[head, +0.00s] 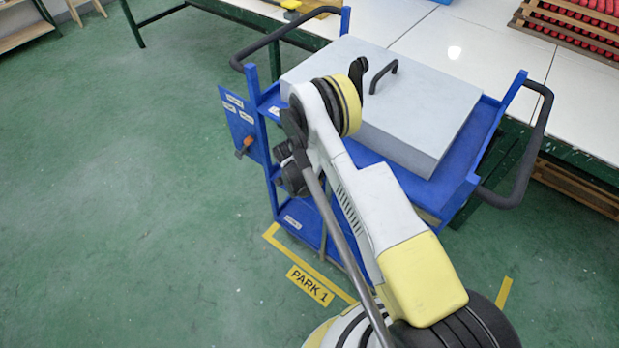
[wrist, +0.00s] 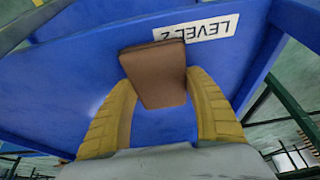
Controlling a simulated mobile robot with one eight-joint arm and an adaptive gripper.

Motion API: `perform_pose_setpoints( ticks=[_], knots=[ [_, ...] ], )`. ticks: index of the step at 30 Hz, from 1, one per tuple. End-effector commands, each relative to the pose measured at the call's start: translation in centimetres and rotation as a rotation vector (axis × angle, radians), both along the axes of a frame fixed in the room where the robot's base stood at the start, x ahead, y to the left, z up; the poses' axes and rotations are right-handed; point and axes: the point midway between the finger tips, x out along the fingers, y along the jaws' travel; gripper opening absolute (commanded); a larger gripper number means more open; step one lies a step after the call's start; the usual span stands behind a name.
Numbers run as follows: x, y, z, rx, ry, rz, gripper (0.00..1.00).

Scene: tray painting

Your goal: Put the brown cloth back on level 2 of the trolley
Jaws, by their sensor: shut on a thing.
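The blue trolley (head: 262,125) stands in front of my arm in the head view. In the wrist view, my gripper (wrist: 158,92) has its two yellow fingers shut on the brown cloth (wrist: 155,75), which looks like a folded flat pad. The cloth is over a blue surface of the trolley (wrist: 70,75), close to a white label reading LEVEL 2 (wrist: 195,30), seen upside down. I cannot tell whether the cloth touches the blue surface. In the head view my arm hides the gripper and the cloth.
A grey box with a black handle (head: 400,110) covers much of the trolley's top. Black push handles (head: 525,150) stick out at its ends. A white-topped table (head: 440,45) stands behind it. Floor tape marks PARK 1 (head: 310,286). Green floor at left is clear.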

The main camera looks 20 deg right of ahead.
Motion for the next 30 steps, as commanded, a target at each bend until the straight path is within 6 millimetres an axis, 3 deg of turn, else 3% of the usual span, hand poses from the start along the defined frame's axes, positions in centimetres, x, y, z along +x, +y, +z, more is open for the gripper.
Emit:
perform_pose_setpoints(
  ticks=[1, 2, 3, 4, 16, 30],
  knots=[
    [0.0, 0.0, -0.2, 0.0, 0.0, 0.0, 0.24],
    [0.0, 0.0, -0.2, 0.0, 0.0, 0.0, 0.67],
    [0.0, 0.0, -0.1, 0.0, 0.0, 0.0, 0.79],
    [0.0, 0.0, -0.1, 0.0, 0.0, 0.0, 0.83],
    [-0.1, 0.1, 0.7, 0.0, 0.0, 0.0, 0.83],
    [-2.2, 3.1, 9.7, 0.001, -0.001, 0.0, 0.83]
  ],
)
